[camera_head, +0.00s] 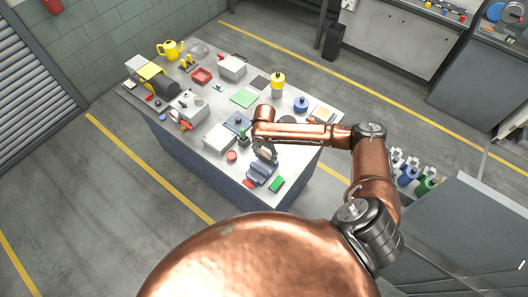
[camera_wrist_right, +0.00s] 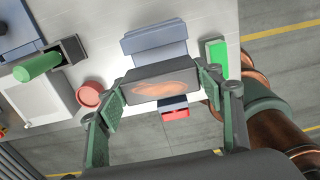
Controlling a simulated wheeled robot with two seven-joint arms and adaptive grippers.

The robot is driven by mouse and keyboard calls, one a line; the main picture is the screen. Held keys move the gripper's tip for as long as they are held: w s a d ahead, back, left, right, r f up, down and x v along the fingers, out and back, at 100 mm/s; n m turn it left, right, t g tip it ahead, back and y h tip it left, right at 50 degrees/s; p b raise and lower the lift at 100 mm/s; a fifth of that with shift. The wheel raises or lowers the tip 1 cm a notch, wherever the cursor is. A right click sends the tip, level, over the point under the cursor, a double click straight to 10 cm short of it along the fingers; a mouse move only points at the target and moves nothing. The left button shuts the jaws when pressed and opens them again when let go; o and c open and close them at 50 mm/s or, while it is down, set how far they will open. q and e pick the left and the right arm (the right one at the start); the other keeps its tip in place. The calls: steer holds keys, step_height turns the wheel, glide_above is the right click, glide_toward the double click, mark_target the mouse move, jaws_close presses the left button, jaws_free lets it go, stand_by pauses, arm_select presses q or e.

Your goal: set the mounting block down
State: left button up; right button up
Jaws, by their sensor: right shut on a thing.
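The mounting block is a dark grey block with a copper-coloured reflection or patch on its face (camera_wrist_right: 163,83). In the wrist view it sits between the two green-padded fingers of my right gripper (camera_wrist_right: 165,92), which is shut on it. In the head view my right gripper (camera_head: 265,152) is near the table's front right part, over a blue-grey stepped piece (camera_head: 262,174). I cannot tell whether block and piece touch. My left gripper is not in view.
The crowded table (camera_head: 296,160) also holds a green block (camera_head: 276,184) right of the stepped piece and a round red part (camera_head: 231,156) left of it. A red piece (camera_wrist_right: 176,114) lies by the table's front edge. Bare table shows between the red part and stepped piece.

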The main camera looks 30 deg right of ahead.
mark_target(264, 159)
steer(key=shift+r+p, duration=0.15)
steer(key=shift+p, duration=0.3)
step_height(264, 159, down, 4)
steer(key=shift+f+b, duration=0.1)
steer(key=shift+b, duration=0.9)
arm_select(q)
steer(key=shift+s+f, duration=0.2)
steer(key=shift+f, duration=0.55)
arm_select(e)
steer(key=shift+f, duration=0.5)
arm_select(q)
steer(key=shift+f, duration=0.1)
arm_select(e)
steer(key=shift+f, duration=0.2)
arm_select(q)
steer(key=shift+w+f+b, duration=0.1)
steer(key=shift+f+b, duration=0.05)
steer(key=shift+b, duration=0.3)
arm_select(e)
steer(key=shift+f, duration=0.55)
steer(key=shift+f, duration=0.2)
steer(key=o, duration=1.7)
steer(key=shift+f, duration=0.1)
